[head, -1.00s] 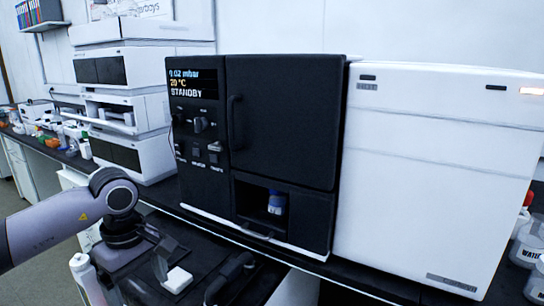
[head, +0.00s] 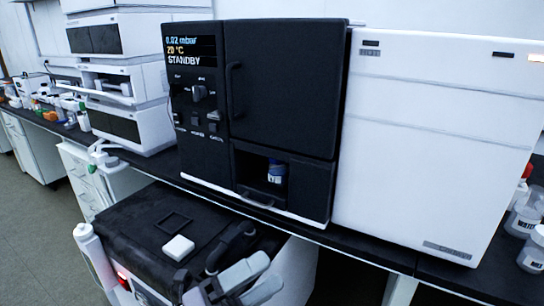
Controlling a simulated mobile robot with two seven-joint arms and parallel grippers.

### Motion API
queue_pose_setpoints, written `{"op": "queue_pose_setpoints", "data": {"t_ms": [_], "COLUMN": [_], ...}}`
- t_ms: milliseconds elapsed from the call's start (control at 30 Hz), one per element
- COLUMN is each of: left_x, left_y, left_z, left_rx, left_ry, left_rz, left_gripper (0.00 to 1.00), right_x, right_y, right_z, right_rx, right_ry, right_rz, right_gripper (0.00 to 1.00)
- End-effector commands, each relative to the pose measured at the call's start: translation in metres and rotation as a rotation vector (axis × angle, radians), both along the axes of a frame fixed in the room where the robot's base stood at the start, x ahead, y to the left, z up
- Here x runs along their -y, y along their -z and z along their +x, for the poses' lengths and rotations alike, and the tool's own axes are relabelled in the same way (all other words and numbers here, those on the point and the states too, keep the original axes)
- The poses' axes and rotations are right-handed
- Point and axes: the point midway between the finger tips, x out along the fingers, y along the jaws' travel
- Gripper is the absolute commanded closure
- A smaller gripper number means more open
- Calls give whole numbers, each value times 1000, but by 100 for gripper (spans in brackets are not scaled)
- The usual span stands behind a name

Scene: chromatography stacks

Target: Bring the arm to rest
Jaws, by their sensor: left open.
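My left gripper (head: 262,278) is low in the head view, at the bottom edge left of centre. It shows as grey fingers beside a dark body, spread apart, with nothing seen between them. It is in front of and below the black instrument (head: 280,95), apart from it. My right gripper is not in view.
A blue-labelled container (head: 277,172) stands in the instrument's lower alcove. A large white unit (head: 430,150) stands to the right, with bottles (head: 523,215) beyond it. Stacked white modules (head: 115,75) stand at the left. The bench edge runs below them.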

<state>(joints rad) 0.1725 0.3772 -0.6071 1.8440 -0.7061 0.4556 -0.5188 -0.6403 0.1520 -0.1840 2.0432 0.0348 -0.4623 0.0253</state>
Motion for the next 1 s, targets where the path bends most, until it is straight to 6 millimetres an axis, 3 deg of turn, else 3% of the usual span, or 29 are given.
{"op": "queue_pose_setpoints", "data": {"t_ms": [167,333,500,700,733,800,1000], "left_x": [-49,-100,-141,-170,-172,-172,-177], "left_y": [49,122,196,260,264,238,204], "left_z": [15,2,-41,-113,-123,-115,-118], "left_rx": [-515,-991,-1396,-1772,-1814,-1784,-1769], "left_ry": [-210,-410,-599,-800,-825,-811,-822], "left_rz": [-293,-563,-803,-1039,-1068,-1054,-1045], "left_gripper": [12,12,12,12,12,12,12], "right_x": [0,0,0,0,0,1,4], "right_y": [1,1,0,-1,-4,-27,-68], "right_z": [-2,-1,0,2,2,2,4], "right_rx": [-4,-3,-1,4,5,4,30], "right_ry": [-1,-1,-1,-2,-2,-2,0], "right_rz": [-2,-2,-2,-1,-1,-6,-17], "right_gripper": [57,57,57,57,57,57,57]}}
